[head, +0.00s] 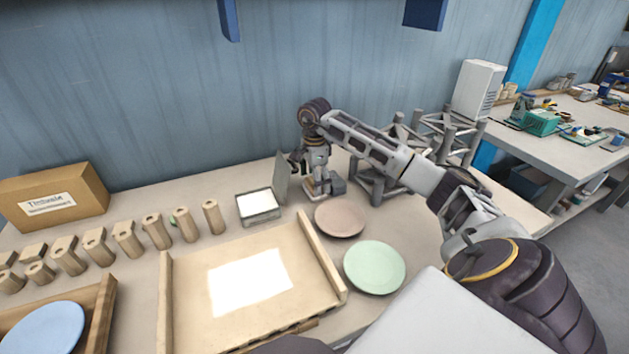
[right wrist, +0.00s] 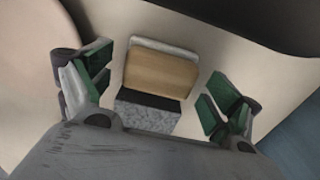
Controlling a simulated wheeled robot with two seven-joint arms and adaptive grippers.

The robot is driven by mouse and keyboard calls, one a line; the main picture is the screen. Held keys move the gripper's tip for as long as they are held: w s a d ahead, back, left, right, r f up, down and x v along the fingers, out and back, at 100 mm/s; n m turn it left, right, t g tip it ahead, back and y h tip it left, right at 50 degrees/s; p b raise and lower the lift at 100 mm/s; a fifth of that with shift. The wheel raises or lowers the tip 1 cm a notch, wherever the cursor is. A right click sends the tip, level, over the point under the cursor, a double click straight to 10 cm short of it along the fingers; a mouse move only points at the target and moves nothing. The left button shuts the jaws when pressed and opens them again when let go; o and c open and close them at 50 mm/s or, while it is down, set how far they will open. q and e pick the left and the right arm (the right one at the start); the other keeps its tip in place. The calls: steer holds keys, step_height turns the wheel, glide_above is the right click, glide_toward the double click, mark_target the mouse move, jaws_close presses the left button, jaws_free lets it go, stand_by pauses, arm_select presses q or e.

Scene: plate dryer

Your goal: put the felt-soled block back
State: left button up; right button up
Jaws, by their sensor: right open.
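The block (right wrist: 160,70) shows in the right wrist view, with a tan wooden body, a black band and a speckled grey, felt-like part (right wrist: 148,118). A pale strip runs along its far edge. My right gripper (right wrist: 158,88) is open, with one green-padded finger on each side of the block and a visible gap on both sides. In the head view my right gripper (head: 318,183) points down at the back of the table, behind the pink plate; I cannot make out the block clearly there. My left gripper is not in view.
An open box with a pale inside (head: 258,206) and raised lid stands left of the gripper. A metal frame (head: 378,180) stands close right. Pink (head: 340,219) and green (head: 374,280) plates lie in front. A wooden tray (head: 325,258) and several wooden pegs (head: 157,231) lie left.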

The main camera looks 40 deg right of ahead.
steer(key=shift+r, duration=0.6)
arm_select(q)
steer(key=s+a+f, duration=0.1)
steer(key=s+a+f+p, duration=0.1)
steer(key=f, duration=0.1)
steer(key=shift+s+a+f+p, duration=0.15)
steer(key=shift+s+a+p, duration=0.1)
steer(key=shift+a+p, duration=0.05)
arm_select(e)
step_height(320, 180, up, 11)
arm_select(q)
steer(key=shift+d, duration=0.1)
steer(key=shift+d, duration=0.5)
arm_select(e)
steer(key=shift+s, duration=0.1)
